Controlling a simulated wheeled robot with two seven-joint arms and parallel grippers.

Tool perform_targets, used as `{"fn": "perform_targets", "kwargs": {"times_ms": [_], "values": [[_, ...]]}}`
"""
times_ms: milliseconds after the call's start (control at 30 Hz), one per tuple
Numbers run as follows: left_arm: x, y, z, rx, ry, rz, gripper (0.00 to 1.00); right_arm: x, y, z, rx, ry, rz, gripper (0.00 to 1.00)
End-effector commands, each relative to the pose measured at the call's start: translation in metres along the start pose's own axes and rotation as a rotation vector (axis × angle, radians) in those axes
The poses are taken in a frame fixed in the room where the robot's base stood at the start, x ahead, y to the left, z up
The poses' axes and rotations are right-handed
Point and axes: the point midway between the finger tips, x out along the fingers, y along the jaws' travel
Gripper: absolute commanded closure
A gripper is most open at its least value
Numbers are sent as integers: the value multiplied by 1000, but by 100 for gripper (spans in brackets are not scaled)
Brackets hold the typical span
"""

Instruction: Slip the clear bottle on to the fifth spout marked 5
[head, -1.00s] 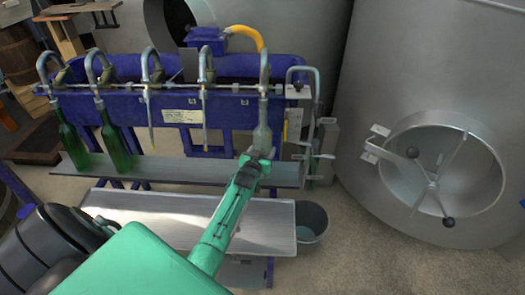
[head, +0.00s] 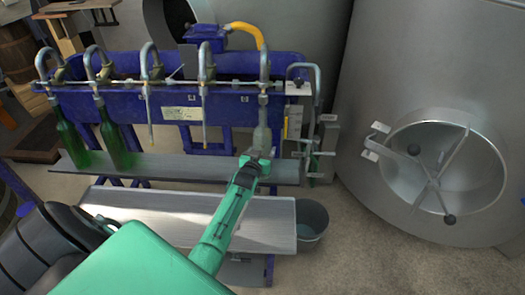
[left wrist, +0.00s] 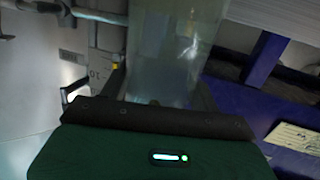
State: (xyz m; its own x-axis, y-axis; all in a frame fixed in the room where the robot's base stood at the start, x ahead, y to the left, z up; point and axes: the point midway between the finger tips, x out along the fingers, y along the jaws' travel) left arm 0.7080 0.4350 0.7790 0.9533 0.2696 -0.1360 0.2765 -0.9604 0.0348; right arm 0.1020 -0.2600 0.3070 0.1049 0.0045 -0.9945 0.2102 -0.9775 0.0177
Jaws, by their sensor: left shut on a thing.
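The clear bottle (head: 262,138) is upright under the fifth spout (head: 264,66), the rightmost of the row. Its neck lines up with the spout tube; I cannot tell how far the tube is inside it. My left gripper (head: 255,158) is shut on the bottle low on its body and hides its base. In the left wrist view the clear bottle (left wrist: 172,45) stands between the two fingers (left wrist: 163,92). The spout's number mark is too small to read. My right gripper is not in view.
The third and fourth spouts (head: 205,100) are free. A metal fitting (head: 322,150) stands close right of the clear bottle. A bucket (head: 311,222) is below right.

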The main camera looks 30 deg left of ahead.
Motion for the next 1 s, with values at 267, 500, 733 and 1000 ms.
{"fn": "perform_targets", "kwargs": {"times_ms": [267,500,733,1000], "values": [[0,0,0,0,3,0,12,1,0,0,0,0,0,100],[0,0,4,0,-3,0,12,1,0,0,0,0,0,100],[0,0,3,0,-1,0,12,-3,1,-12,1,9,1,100],[-41,0,4,0,-1,0,12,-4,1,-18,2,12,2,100]]}}
